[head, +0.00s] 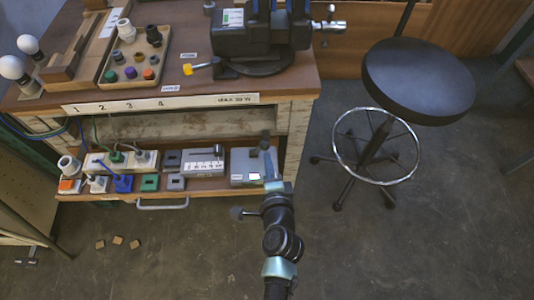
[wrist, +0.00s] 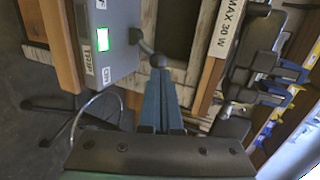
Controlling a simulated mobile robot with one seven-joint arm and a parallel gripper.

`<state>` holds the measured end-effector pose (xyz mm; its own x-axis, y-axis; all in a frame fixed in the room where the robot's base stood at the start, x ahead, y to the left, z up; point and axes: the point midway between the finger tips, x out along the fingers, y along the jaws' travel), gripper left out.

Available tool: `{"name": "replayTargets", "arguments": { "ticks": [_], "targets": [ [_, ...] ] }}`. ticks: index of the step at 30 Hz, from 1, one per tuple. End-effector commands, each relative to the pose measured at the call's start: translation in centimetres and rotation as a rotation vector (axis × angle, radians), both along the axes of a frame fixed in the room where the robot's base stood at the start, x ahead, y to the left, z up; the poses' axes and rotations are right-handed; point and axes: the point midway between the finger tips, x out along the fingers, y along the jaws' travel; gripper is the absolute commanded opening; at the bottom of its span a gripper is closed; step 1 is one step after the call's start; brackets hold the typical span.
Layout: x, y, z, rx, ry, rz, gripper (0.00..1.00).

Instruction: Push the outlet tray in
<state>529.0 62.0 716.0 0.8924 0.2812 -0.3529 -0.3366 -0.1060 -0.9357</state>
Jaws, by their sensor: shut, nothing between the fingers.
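The outlet tray (head: 215,187) is a wooden pull-out shelf under the workbench, standing out from the bench front with a pale handle (head: 162,206) on its front edge. It bears a power strip (head: 96,160), plugs, and a grey box (head: 240,178) at its right end. My gripper (head: 269,160) is shut and empty at the right end of the tray, beside the grey box.
The workbench (head: 290,85) carries a parts tray (head: 135,65), white bulbs (head: 28,45) and a dark vise-like device (head: 262,35). A black stool (head: 418,80) stands to the right. Small wooden blocks (head: 118,240) lie on the floor. The floor before the tray is otherwise mostly clear.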

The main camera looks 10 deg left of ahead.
Motion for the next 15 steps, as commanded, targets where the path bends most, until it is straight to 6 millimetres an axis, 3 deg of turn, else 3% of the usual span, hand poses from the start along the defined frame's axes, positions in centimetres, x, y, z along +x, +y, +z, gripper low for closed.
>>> {"name": "replayTargets", "arguments": {
  "ticks": [6,15],
  "targets": [
    [2.3,0.7,-0.9,0.000,-0.001,0.000,0.00],
    [2.9,0.9,-1.1,0.000,0.000,0.000,0.00]
  ]
}}
